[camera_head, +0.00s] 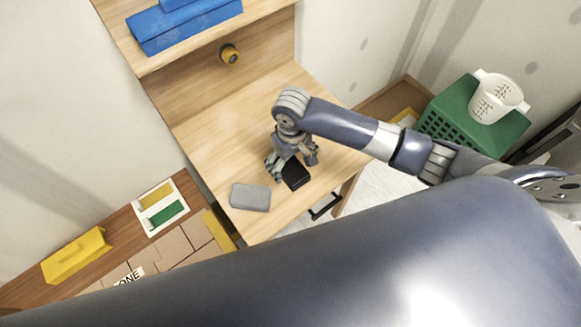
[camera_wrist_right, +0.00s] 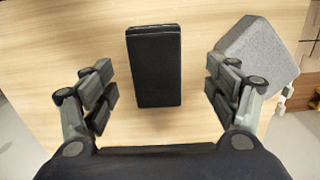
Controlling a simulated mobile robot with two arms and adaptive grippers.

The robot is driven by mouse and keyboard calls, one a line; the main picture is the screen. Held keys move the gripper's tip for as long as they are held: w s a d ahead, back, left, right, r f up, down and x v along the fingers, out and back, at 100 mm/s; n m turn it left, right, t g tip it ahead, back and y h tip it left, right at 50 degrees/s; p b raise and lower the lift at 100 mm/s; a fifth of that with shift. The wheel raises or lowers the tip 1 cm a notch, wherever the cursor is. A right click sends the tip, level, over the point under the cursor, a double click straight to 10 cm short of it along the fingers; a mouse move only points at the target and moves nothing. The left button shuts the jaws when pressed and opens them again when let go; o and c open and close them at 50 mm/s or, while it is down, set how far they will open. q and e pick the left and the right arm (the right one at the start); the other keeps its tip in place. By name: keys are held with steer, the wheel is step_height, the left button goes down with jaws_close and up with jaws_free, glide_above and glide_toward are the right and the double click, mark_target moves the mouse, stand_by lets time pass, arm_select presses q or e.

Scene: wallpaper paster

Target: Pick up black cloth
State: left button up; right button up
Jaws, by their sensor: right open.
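The black cloth (camera_head: 295,174) looks like a dark, flat, folded block on the wooden table (camera_head: 230,115). In the right wrist view the black cloth (camera_wrist_right: 154,68) lies upright in the picture, between and a little beyond my fingertips. My right gripper (camera_head: 291,165) is over the table right at the cloth, partly covering it from the head. In the right wrist view my right gripper (camera_wrist_right: 160,92) is open, its fingers apart on both sides of the cloth with gaps. My left gripper is not in view.
A grey block (camera_head: 250,197) lies beside the cloth, close to one finger in the wrist view. A yellow tape roll (camera_head: 231,55) and blue boxes (camera_head: 185,24) are at the back.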

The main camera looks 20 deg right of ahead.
mark_target(293, 169)
steer(key=shift+w+d+f+p, duration=0.15)
steer(key=shift+f+p, duration=0.15)
steer(key=shift+f, duration=1.1)
steer(key=shift+w+d+f+p, duration=0.1)
steer(key=shift+f+p, duration=0.15)
steer(key=shift+f, duration=1.15)
steer(key=c, duration=1.1)
